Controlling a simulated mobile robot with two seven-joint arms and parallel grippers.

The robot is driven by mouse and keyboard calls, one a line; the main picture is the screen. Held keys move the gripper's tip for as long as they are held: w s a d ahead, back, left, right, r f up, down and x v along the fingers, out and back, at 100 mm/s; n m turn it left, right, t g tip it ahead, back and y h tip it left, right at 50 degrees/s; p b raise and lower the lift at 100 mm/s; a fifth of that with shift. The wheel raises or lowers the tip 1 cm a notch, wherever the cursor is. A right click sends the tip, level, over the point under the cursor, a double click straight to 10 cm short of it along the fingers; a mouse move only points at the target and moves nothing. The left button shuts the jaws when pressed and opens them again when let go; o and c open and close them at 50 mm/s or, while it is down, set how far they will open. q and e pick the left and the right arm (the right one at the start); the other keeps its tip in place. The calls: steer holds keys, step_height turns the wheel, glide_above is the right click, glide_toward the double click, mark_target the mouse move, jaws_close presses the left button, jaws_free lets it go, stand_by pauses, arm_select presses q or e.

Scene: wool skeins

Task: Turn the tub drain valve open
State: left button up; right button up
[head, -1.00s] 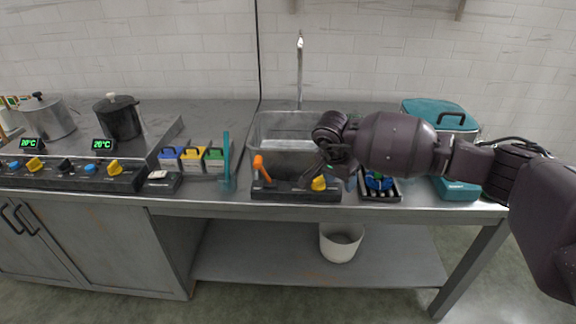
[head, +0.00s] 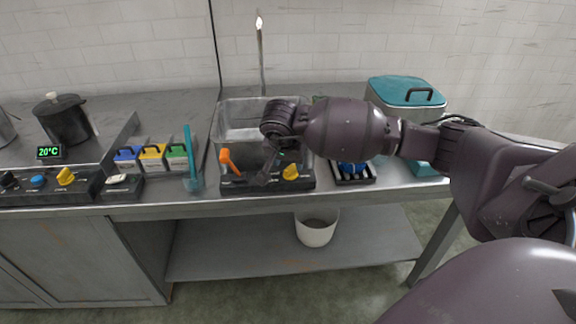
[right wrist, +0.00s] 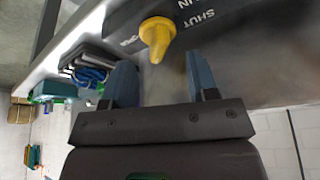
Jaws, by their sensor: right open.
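A black panel (head: 245,185) stands in front of the clear tub (head: 240,112), with an orange lever (head: 227,160) at its left and a yellow valve handle (head: 291,172) at its right. In the right wrist view the yellow handle (right wrist: 157,36) sits on the panel beside printed words; "SHUT" is readable, others are cut off or upside down. My right gripper (head: 270,170) hangs over the panel between lever and yellow handle. In the right wrist view its fingers (right wrist: 158,75) are apart and empty, with the handle just beyond and between their tips. My left gripper is out of view.
A black tray with blue items (head: 353,172) lies right of the panel, and a teal-lidded box (head: 405,95) stands behind it. A teal upright tool (head: 188,155) and small coloured boxes (head: 152,157) stand left. A white bucket (head: 315,230) is on the lower shelf.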

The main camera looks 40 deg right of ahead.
mark_target(291, 171)
steer(key=shift+x, duration=1.45)
jaws_close()
